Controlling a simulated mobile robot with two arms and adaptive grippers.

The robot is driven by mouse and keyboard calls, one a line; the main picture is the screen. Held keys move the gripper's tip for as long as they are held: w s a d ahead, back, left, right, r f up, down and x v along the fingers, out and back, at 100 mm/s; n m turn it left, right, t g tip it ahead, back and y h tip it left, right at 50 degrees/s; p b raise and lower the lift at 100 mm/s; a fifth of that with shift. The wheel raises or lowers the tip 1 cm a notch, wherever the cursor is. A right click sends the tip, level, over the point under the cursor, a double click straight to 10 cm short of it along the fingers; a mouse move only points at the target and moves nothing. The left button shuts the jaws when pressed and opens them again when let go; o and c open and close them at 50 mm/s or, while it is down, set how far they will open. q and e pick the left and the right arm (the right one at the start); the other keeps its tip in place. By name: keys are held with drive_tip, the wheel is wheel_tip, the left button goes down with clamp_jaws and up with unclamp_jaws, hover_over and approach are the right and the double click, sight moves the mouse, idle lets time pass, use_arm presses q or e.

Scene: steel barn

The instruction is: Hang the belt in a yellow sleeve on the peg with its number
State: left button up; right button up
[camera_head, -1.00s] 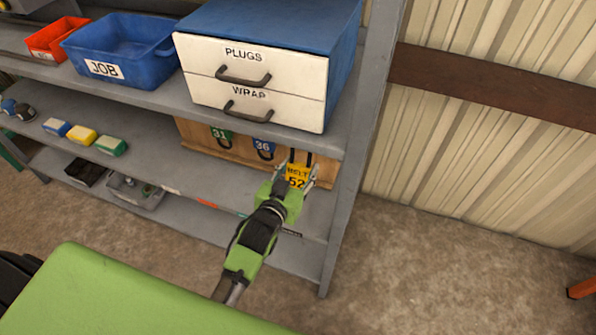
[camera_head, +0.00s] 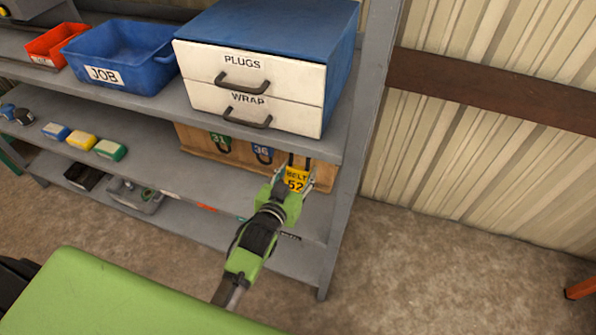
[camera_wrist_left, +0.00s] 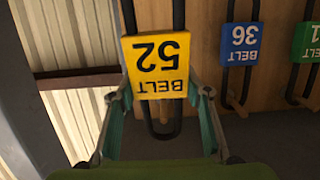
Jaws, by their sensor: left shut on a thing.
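A belt in a yellow sleeve (camera_head: 296,179) marked "BELT 52" is at the right end of a wooden board (camera_head: 207,152) on the middle shelf. In the left wrist view the yellow sleeve (camera_wrist_left: 157,66) appears upside down, with the black belt loop (camera_wrist_left: 162,128) running above and below it. My left gripper (camera_head: 293,184) is shut on the yellow-sleeved belt, its fingers at the two sides. The peg behind the belt is hidden, so I cannot tell whether the belt rests on it. My right gripper is not in view.
Belts in a green sleeve (camera_head: 221,139) marked 31 and a blue sleeve (camera_head: 263,152) marked 36 hang left of it. A drawer cabinet (camera_head: 262,80) stands on the shelf above. The shelf's grey post (camera_head: 345,190) is close on the right.

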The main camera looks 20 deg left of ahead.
use_arm(q)
drive_tip(key=w+b, duration=0.1)
drive_tip(key=w, duration=0.5)
drive_tip(key=shift+w+d, duration=0.15)
drive_tip(key=shift+w, duration=0.25)
idle(0.8)
drive_tip(key=shift+r, duration=0.1)
drive_tip(key=shift+f, duration=0.2)
idle(0.6)
drive_tip(key=shift+f, duration=0.4)
